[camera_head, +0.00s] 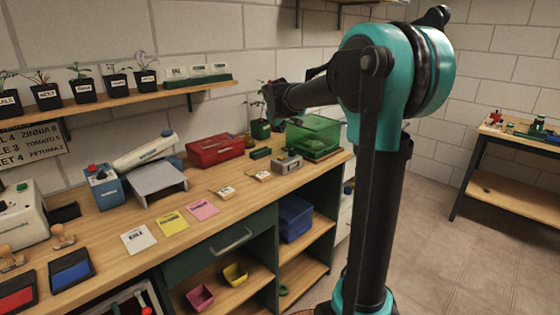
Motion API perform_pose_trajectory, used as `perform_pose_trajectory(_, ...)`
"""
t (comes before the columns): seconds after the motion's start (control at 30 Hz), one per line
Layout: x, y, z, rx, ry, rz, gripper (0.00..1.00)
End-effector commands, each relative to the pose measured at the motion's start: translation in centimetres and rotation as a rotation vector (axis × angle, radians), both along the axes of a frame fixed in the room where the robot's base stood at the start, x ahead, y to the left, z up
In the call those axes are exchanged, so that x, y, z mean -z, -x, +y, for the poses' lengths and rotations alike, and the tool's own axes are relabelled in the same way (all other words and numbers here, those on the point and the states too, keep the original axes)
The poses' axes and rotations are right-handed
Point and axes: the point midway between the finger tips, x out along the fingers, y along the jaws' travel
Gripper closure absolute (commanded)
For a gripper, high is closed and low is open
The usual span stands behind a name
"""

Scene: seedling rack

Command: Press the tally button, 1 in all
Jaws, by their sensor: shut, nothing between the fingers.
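No label that I can read names the tally button. A blue box (104,191) with a red button (101,172) on top stands on the bench at the left. A small grey device (287,163) sits towards the bench's right end; its top details are too small to make out. A pale machine (27,215) with a green button (22,187) stands at the far left. My gripper (270,101) is shut and empty, held above the right part of the bench, apart from all of these. Its fingertips are small and dark.
A red toolbox (214,150), a green bin (314,136) and a potted plant (260,129) stand at the back. A grey stand (158,181) is beside the blue box. Coloured cards (172,222) lie in front. A shelf (130,105) with pots hangs above.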

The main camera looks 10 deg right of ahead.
Motion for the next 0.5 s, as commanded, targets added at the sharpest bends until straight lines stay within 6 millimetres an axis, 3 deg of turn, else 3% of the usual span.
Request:
perform_pose_trajectory(0.27, 0.3, 0.0, 0.0, 0.001, -0.001, 0.001, 1.00)
perform_pose_trajectory(0.5, 2.7, 0.0, 0.0, 0.001, -0.001, 0.001, 1.00)
